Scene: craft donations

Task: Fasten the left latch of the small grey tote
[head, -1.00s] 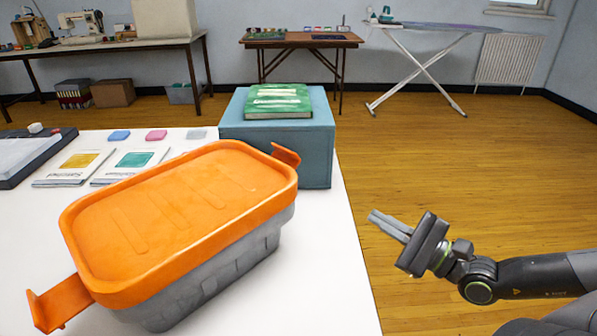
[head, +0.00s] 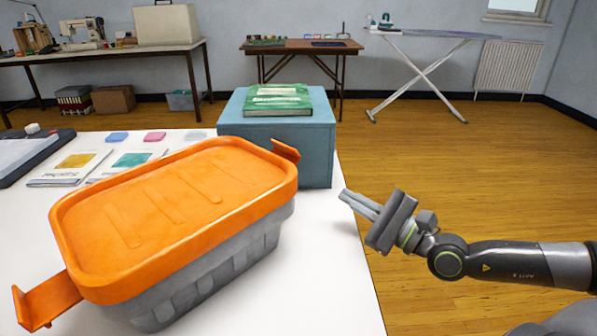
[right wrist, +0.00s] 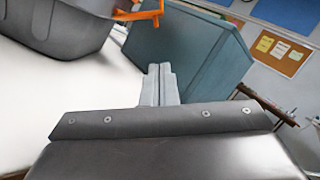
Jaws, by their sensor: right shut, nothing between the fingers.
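The small grey tote (head: 212,278) with an orange lid (head: 170,205) stands on the white table. The left latch (head: 47,303) is an orange flap sticking outward from the lid's near left end, swung up and open. A second orange latch (head: 285,150) sticks out at the far right end, also open. In the right wrist view the tote (right wrist: 60,25) is at upper left, with the orange latch (right wrist: 150,12) beside it. My right gripper (head: 345,196) is shut and empty, right of the tote and apart from it, by the table's right edge. My left gripper is not in view.
A blue box (head: 315,140) with a green book (head: 277,100) on it stands behind the tote; the box also shows in the right wrist view (right wrist: 195,50). Pattern packets (head: 68,168) and a dark-edged tray (head: 30,155) lie at left. The white tabletop (head: 320,270) right of the tote is clear.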

